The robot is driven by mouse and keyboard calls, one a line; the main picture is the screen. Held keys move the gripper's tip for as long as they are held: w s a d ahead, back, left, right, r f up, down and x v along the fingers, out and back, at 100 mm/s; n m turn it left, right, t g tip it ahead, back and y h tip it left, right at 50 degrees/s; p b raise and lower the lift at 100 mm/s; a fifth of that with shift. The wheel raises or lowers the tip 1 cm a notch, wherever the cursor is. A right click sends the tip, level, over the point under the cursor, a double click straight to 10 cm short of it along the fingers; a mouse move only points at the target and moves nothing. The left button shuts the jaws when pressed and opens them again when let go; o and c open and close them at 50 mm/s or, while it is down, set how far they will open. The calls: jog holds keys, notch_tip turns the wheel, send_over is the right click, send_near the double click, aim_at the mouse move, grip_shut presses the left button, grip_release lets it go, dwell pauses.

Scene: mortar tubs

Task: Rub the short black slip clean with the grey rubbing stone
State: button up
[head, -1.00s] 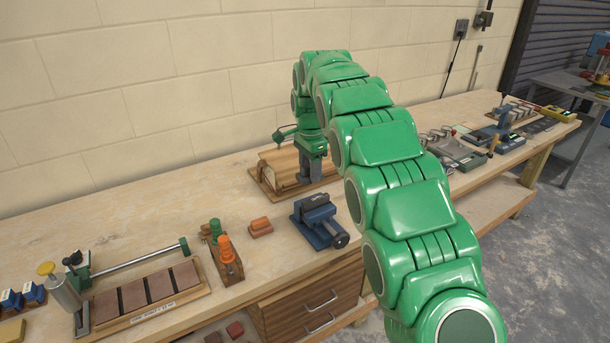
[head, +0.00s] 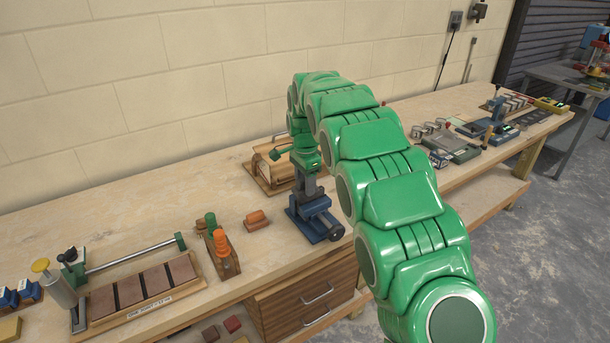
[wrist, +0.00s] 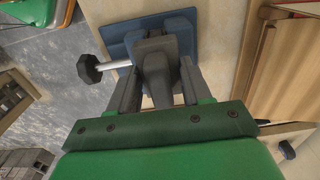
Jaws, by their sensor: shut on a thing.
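My gripper (head: 308,187) points down over the blue vise (head: 320,228) on the bench. In the wrist view its two fingers (wrist: 157,88) are shut on a dark grey block (wrist: 155,66), which looks like the grey rubbing stone. The block is in front of the vise (wrist: 180,24) there and hides much of its jaws. I cannot tell whether the block touches anything in the vise. I cannot make out the short black slip; the gripper and block cover the jaw area.
A wooden rack (head: 262,178) stands behind the gripper. Left of the vise are a small orange-brown block (head: 257,220), a wooden holder with orange and green handles (head: 226,262) and a board with brown slabs (head: 130,292). Clamps and tools (head: 450,145) lie farther right.

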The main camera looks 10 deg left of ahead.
jog(key=shift+w+d+f, duration=0.2)
jog(key=shift+f, duration=0.05)
jog(key=shift+c, duration=0.4)
jog(key=shift+w+d+f, duration=0.2)
jog(key=shift+w+d, duration=0.3)
jog(key=shift+d, duration=0.1)
jog(key=shift+w+d, duration=1.65)
jog(key=shift+s+a, duration=2.35)
jog(key=shift+a, duration=0.05)
jog(key=shift+s+a+r, duration=0.1)
jog(key=shift+r, duration=4.05)
